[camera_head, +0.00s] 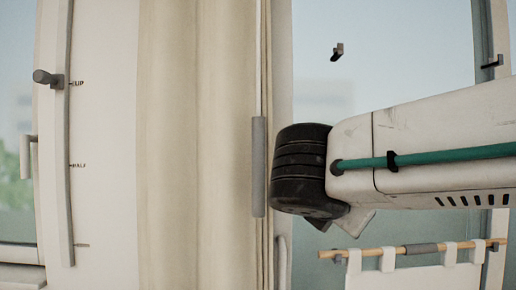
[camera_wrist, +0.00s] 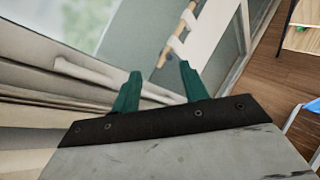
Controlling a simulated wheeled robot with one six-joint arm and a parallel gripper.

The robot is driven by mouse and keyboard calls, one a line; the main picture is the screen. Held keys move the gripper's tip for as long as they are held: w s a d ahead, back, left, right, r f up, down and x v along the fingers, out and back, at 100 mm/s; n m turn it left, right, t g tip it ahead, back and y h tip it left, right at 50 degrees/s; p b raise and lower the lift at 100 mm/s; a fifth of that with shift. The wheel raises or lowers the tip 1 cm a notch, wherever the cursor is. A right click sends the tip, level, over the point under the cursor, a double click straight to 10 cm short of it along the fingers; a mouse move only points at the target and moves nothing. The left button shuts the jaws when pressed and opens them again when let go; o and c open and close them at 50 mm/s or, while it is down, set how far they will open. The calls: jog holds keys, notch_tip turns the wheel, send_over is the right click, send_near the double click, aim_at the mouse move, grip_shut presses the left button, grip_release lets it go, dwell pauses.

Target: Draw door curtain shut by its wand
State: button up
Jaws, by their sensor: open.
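The beige door curtain (camera_head: 190,150) hangs in vertical folds left of centre in the head view, gathered beside the glass door. Its wand is a thin pale rod with a grey grip (camera_head: 259,165), hanging upright at the curtain's right edge. My arm reaches in from the right, and its black wrist joint is just right of the grip in the picture. My gripper is mostly hidden behind that joint there. In the wrist view my gripper (camera_wrist: 160,88) shows two green fingers, spread apart. A pale bar (camera_wrist: 85,74) runs beyond the fingers; I cannot tell whether it is the wand.
A wooden rail (camera_head: 390,251) with a looped white cloth (camera_head: 400,277) crosses the glass at lower right. Dark hooks (camera_head: 337,52) are higher up. At left is an upright marked strip (camera_head: 65,190) with a dark knob (camera_head: 46,78). A wooden floor (camera_wrist: 270,75) shows at right.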

aim_at(257, 146)
jog(key=w+a+r+n+t+y, duration=0.1)
jog(key=a+r+n+t+y, duration=0.2)
jog(key=a+r+n+t, duration=0.7)
jog(key=w+a+g, duration=0.1)
jog(key=w, duration=0.1)
jog(key=w+a+g, duration=0.1)
jog(key=w, duration=0.1)
jog(key=w+a+r+g, duration=0.1)
jog(key=w+a, duration=0.1)
jog(key=shift+w+d, duration=0.2)
jog(key=shift+w, duration=0.45)
grip_shut()
